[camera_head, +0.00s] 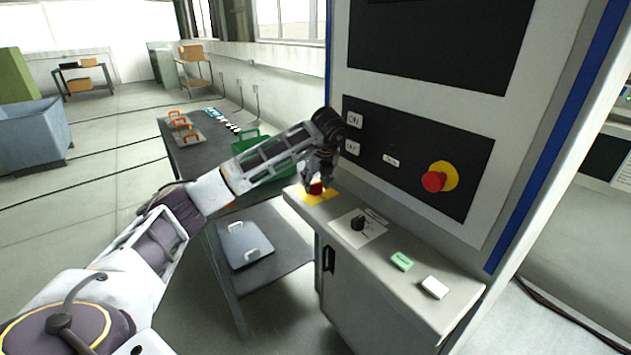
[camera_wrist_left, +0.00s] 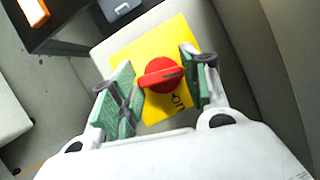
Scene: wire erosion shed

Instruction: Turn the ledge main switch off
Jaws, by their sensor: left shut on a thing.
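The ledge main switch is a red rotary knob (camera_head: 316,188) on a yellow plate (camera_head: 321,199), at the far left end of the grey ledge. In the left wrist view the red knob (camera_wrist_left: 160,74) sits on the yellow plate (camera_wrist_left: 158,40), its bar lying nearly crosswise between the fingers. Black lettering, seemingly "ON" turned over, shows beside it. My left gripper (camera_head: 319,181) is down over the switch. In the wrist view its green-padded fingers (camera_wrist_left: 160,82) stand either side of the knob, shut on it. My right gripper is not in view.
A black rotary knob (camera_head: 359,222) on a white plate, a green block (camera_head: 401,261) and a white block (camera_head: 434,287) are on the ledge. A red emergency button (camera_head: 434,181) is on the panel behind. A grey table (camera_head: 205,160) with a green crate (camera_head: 247,140) stands left.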

